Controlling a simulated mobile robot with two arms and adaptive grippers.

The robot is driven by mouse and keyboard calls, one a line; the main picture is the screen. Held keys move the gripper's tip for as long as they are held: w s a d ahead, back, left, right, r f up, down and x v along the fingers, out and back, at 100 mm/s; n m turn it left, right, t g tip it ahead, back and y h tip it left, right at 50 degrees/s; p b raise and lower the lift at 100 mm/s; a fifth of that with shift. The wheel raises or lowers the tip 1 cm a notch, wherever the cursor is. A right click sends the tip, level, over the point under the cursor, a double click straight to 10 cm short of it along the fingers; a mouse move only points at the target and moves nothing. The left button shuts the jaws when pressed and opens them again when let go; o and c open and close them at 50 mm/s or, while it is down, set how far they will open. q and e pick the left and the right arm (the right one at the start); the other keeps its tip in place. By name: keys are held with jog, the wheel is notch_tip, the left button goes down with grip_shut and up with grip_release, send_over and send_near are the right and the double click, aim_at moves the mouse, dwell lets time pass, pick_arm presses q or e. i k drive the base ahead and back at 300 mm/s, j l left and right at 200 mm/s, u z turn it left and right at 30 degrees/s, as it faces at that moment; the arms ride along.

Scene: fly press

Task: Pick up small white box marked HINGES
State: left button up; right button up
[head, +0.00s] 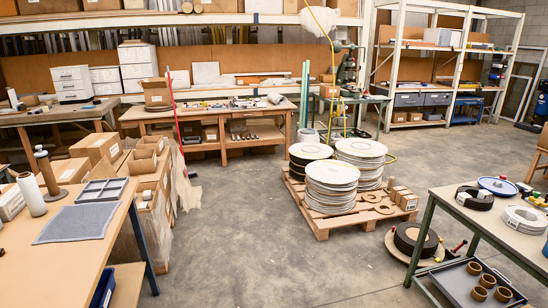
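I cannot read the word HINGES anywhere in the head view. A small whitish box (11,203) lies at the far left, on the near wooden bench (75,265), partly cut off by the picture's left edge. Any marking on it is too small to tell. Neither of my grippers is in view.
A pallet (321,231) with stacked white discs (332,187) stands mid-floor. Cardboard boxes (96,146) crowd the left. A green-framed table (474,214) stands at right. Bare concrete floor (245,255) lies between the near bench and the pallet. A long workbench (220,148) stands behind.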

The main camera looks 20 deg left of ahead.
aim_at(142, 207)
jog(key=i+j+u, duration=0.25)
jog(key=i+u, duration=0.25)
jog(key=i, duration=0.35)
jog(key=i+l+u, duration=0.1)
jog(key=i+u, duration=0.35)
jog(key=i, duration=0.45)
jog(key=i+u, duration=0.15)
jog(key=i, duration=0.5)
jog(key=i+l+u, duration=0.1)
jog(key=i, duration=0.5)
jog(key=i+l+u, duration=0.15)
jog(key=i, duration=0.5)
jog(key=i+u, duration=0.35)
jog(key=i+l+u, duration=0.1)
jog(key=i+u, duration=0.3)
jog(key=i+l+u, duration=0.35)
jog(key=i, duration=0.15)
